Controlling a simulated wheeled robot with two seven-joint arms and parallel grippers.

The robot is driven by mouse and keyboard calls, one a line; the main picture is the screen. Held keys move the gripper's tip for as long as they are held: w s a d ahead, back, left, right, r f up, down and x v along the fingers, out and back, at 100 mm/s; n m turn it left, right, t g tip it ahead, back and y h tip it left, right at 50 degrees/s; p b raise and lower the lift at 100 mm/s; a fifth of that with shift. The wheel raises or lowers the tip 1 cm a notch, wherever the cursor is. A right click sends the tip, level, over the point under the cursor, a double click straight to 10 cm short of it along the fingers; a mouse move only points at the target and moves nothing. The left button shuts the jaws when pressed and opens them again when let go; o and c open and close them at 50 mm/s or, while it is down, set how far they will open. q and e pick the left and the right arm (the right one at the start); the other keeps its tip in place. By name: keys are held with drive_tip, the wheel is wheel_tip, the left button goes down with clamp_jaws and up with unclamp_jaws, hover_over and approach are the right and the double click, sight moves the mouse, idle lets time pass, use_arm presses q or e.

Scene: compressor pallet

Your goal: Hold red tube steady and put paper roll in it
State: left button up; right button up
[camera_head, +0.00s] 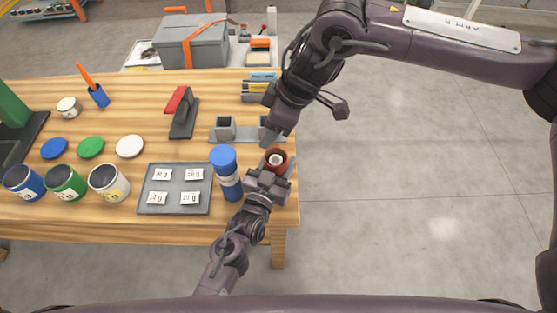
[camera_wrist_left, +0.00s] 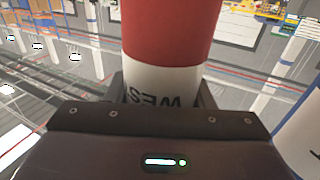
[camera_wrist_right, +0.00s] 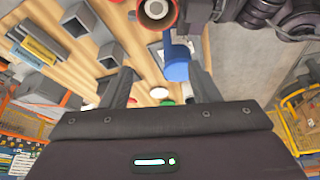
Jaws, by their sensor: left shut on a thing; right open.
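The red tube (camera_head: 276,152) stands upright near the right edge of the table. My left gripper (camera_head: 271,178) is shut on it; in the left wrist view the red tube (camera_wrist_left: 168,35), with its white lettered label, sits between the fingers. A pale paper roll (camera_head: 275,160) shows inside the tube's mouth. In the right wrist view the roll (camera_wrist_right: 156,9) also sits within the red rim; how deep it goes is unclear. My right gripper (camera_wrist_right: 163,78) is open and empty, beside and above the tube.
A blue tube (camera_head: 229,180) stands just left of the red one. A grey tray (camera_head: 146,202) with labelled packets lies further left, beside several cups. A grey bracket (camera_head: 244,134) sits behind. Open floor lies right of the table.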

drive_tip(key=v, duration=1.1)
drive_tip(key=shift+d+r, duration=0.2)
drive_tip(key=shift+r, duration=0.1)
use_arm(q)
drive_tip(key=o, duration=1)
drive_tip(key=shift+o, duration=0.2)
